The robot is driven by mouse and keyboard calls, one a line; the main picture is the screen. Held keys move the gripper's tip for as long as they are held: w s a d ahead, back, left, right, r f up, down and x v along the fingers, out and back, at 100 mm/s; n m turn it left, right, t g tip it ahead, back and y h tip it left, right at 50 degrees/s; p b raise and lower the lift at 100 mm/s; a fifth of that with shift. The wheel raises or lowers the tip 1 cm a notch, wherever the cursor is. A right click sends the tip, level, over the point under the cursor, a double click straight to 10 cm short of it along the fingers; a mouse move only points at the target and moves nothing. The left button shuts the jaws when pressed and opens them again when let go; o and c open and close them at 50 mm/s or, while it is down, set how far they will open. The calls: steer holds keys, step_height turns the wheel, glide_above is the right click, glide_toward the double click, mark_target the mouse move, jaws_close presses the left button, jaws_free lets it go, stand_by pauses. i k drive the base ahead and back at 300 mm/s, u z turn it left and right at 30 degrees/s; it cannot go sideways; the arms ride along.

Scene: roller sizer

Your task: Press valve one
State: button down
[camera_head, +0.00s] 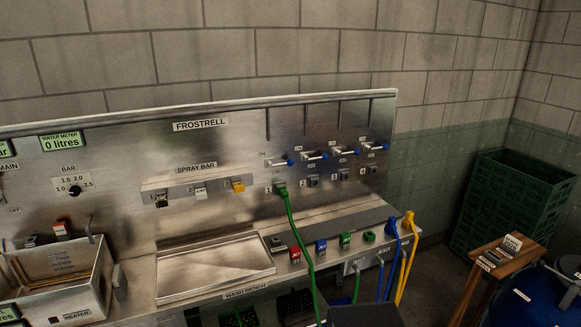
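A row of small lever valves with blue tips runs along the right part of the steel panel (225,150). The leftmost lever (280,162) sits above the outlet marked 1, with an ON label at its upper left. A green hose (291,225) is plugged into outlet 1 by a green coupling (280,189) just below that lever. Outlets 2 (313,181), 3 (344,174) and 4 (372,170) have no hose on them. My gripper is not in view.
Left of the valves is a spray bar (197,187) with numbered fittings. Below are a wash bench tray (215,268) and coloured couplings on a ledge. Blue and yellow hoses (405,255) hang right. A wooden stool (500,258), green crates (515,205) and a blue drum (540,300) stand right.

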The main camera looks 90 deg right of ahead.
mark_target(289, 162)
steer(key=z, duration=0.5)
steer(key=i, duration=0.35)
steer(key=z, duration=3.05)
steer(key=i, duration=0.4)
steer(key=z, duration=0.1)
steer(key=k, duration=0.5)
steer(key=u, duration=1.5)
